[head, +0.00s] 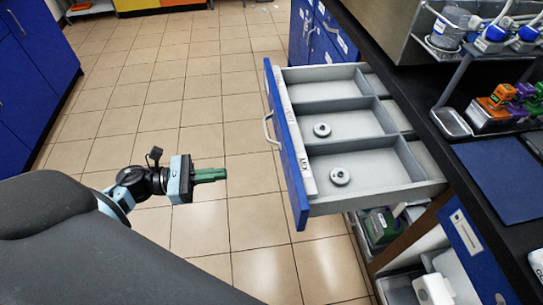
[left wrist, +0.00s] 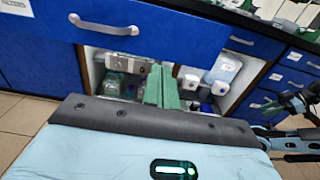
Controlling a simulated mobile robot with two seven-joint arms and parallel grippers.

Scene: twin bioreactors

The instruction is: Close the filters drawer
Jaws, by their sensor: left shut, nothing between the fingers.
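The filters drawer (head: 360,190) is pulled out from under the dark counter in the head view, with a blue front panel (head: 284,150) and a grey divided inside. Two small round grey-white filters (head: 340,176) lie in separate compartments. My left gripper (head: 222,174) has green fingers, shut and empty, in front of the drawer face, to the left of the handle (head: 267,128) and apart from it. In the left wrist view the fingers (left wrist: 160,88) point toward an open cabinet below a blue drawer front (left wrist: 170,35) with a white handle (left wrist: 103,26).
The black counter (head: 480,190) on the right carries racks with bottles and colored items. The tiled floor left of the drawer is clear. Blue cabinets (head: 35,60) stand at the far left.

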